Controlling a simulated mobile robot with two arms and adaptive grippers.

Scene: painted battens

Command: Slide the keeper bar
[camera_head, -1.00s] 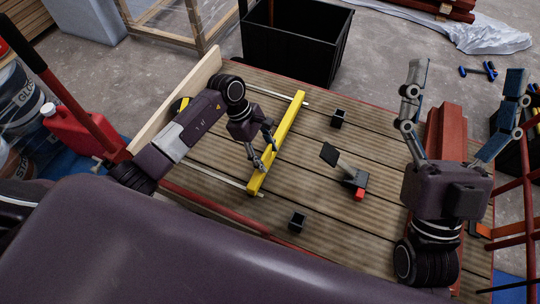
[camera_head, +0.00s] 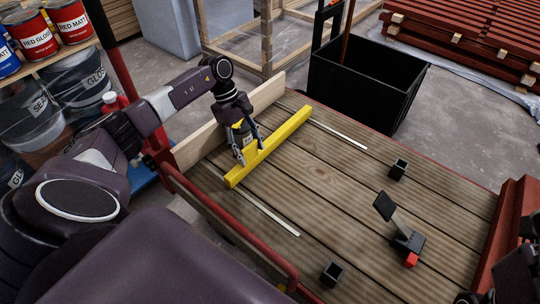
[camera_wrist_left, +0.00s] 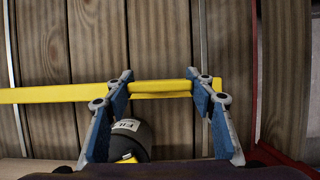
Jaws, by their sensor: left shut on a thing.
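The yellow keeper bar (camera_head: 268,149) lies across the plank deck, towards its left end, near a pale wooden board. It also shows in the left wrist view (camera_wrist_left: 50,95).
A dark can (camera_wrist_left: 132,135) with a white label stands close behind the bar, by my left fingers. The pale board (camera_head: 205,132) edges the deck. Two black sockets (camera_head: 398,169) (camera_head: 332,273) and a red-tipped lever (camera_head: 400,238) stand right. A black bin (camera_head: 365,80) is behind.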

